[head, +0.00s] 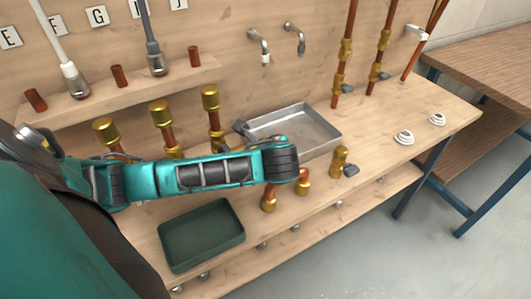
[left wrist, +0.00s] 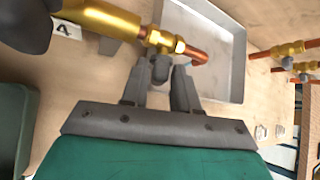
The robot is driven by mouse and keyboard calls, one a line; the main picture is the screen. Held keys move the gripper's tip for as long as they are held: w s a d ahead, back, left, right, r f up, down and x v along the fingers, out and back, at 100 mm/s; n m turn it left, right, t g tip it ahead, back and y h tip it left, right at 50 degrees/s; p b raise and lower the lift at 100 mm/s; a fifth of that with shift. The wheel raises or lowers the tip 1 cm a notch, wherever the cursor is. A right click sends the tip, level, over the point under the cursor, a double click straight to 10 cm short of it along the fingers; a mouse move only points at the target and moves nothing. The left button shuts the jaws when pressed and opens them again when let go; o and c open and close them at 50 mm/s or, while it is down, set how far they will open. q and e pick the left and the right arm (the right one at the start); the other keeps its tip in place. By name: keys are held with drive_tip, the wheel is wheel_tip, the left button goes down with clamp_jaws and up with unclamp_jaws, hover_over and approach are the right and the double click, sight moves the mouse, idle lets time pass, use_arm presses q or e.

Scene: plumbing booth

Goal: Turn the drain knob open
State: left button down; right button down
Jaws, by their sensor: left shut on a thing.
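In the left wrist view, a dark grey knob (left wrist: 160,68) sits on a brass valve (left wrist: 165,42) with a short copper pipe end; I take this as the drain knob. My left gripper (left wrist: 161,76) has its two fingers on either side of the knob and is shut on it. A larger brass fitting (left wrist: 105,17) joins the valve at the left. In the head view my left arm reaches across the bench, and its wrist hides the fingers and the knob. How far the knob is turned cannot be told. My right gripper is in neither view.
A metal tray (head: 338,137) lies behind my wrist, and a green bin (head: 165,238) in front. Brass-capped copper pipes (head: 159,107) stand behind my arm. A brass valve (head: 339,160) stands to the right. White rings (head: 404,137) lie on the right of the bench.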

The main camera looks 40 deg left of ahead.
use_arm(q)
drive_tip(key=shift+s+a+f+n+t, duration=0.1)
drive_tip(key=shift+s+n+t, duration=0.1)
drive_tip(key=shift+n+t, duration=0.15)
drive_tip(key=shift+n+t+h, duration=0.3)
drive_tip(key=shift+n+t, duration=0.05)
drive_tip(key=shift+t, duration=0.4)
drive_tip(key=c, duration=1.1)
unclamp_jaws()
drive_tip(key=shift+o, duration=0.2)
drive_tip(key=v, duration=1.3)
